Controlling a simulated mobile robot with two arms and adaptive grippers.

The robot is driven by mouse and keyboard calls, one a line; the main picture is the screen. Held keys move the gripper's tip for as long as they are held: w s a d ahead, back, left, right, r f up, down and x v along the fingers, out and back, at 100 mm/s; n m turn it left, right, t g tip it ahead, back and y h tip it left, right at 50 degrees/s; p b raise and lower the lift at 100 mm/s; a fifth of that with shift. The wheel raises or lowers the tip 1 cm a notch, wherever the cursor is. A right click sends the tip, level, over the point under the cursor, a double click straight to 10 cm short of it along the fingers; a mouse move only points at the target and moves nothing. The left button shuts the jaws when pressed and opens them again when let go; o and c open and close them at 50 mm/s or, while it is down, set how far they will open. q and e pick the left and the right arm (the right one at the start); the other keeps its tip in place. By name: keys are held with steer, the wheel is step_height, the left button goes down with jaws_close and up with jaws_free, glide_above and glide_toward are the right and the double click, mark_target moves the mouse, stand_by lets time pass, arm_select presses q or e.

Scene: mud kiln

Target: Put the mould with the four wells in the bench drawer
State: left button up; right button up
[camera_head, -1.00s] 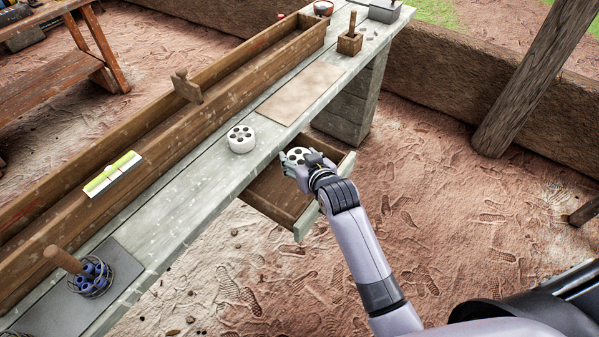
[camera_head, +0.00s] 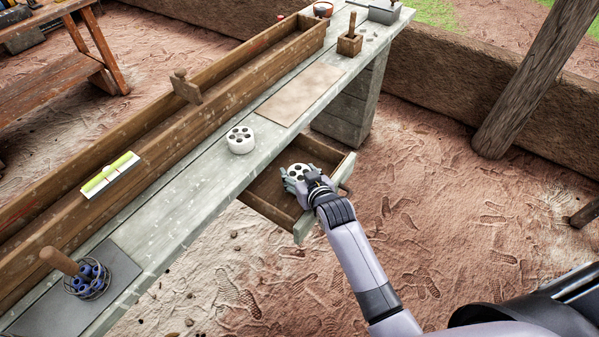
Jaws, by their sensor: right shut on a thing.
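My right gripper (camera_head: 300,183) is shut on a round white mould (camera_head: 299,171) with dark wells in its top. The fingers hide part of it, so I cannot count its wells surely. It is over the open bench drawer (camera_head: 268,194), a wooden drawer pulled out from under the bench; I cannot tell whether it touches the drawer floor. A second round white mould (camera_head: 241,140) with several dark wells stands on the bench top, left of the drawer. My left gripper is not in view.
The long grey bench (camera_head: 187,190) runs diagonally, with a wooden trough (camera_head: 130,150) along it. A tan board (camera_head: 301,94) lies flat behind the second mould. A wire basket of blue pieces (camera_head: 90,279) is at the near left. A wooden post (camera_head: 535,85) stands at right.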

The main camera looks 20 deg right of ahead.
steer(key=shift+f, duration=0.2)
steer(key=o, duration=1)
steer(key=shift+s, duration=0.1)
steer(key=o, duration=0.5)
steer(key=shift+f, duration=0.2)
steer(key=shift+c, duration=0.2)
steer(key=shift+s, duration=0.1)
steer(key=shift+r, duration=0.15)
steer(key=v, duration=0.8)
steer(key=r+p+v, duration=0.1)
steer(key=v, duration=0.3)
steer(key=shift+r, duration=0.15)
